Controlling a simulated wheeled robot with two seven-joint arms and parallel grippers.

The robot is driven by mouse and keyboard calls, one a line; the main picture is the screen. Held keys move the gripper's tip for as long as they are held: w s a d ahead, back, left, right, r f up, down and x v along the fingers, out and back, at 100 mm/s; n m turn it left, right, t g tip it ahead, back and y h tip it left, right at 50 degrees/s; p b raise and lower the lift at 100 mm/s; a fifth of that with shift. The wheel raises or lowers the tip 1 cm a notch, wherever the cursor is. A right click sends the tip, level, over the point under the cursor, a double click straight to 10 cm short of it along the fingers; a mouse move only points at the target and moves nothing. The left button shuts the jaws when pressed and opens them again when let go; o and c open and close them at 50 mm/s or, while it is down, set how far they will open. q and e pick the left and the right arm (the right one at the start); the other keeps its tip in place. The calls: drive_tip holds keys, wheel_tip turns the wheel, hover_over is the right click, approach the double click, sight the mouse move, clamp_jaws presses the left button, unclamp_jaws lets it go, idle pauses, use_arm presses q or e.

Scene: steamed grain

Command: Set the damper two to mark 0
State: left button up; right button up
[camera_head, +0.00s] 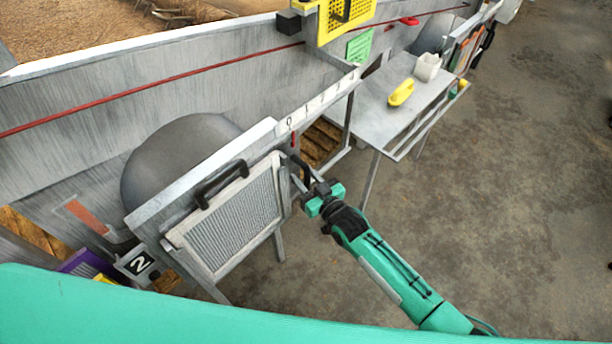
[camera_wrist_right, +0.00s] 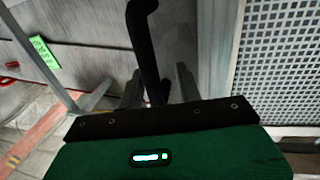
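A grey metal unit with a perforated panel (camera_head: 232,222) and a black bar handle (camera_head: 221,184) on top stands left of centre. A plate marked "2" (camera_head: 139,263) is at its lower left. A white scale strip (camera_head: 316,103) with marks starting at 0 runs along the rail above it. A second black handle (camera_head: 303,172) is at the panel's right end; it also shows in the right wrist view (camera_wrist_right: 146,45). My right gripper (camera_head: 299,183) is at this handle, its fingers (camera_wrist_right: 158,90) apart on either side of it, with a gap visible. My left gripper is out of view.
A metal table (camera_head: 385,112) with a yellow object (camera_head: 401,92) and a white container (camera_head: 427,67) stands behind to the right. A yellow perforated plate (camera_head: 345,18) hangs on the long metal wall. The concrete floor at right is clear.

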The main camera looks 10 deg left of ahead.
drive_tip(key=shift+d, duration=0.15)
drive_tip(key=v, duration=1.3)
drive_tip(key=shift+s+b, duration=0.3)
drive_tip(key=shift+b, duration=0.15)
drive_tip(key=shift+d, duration=0.15)
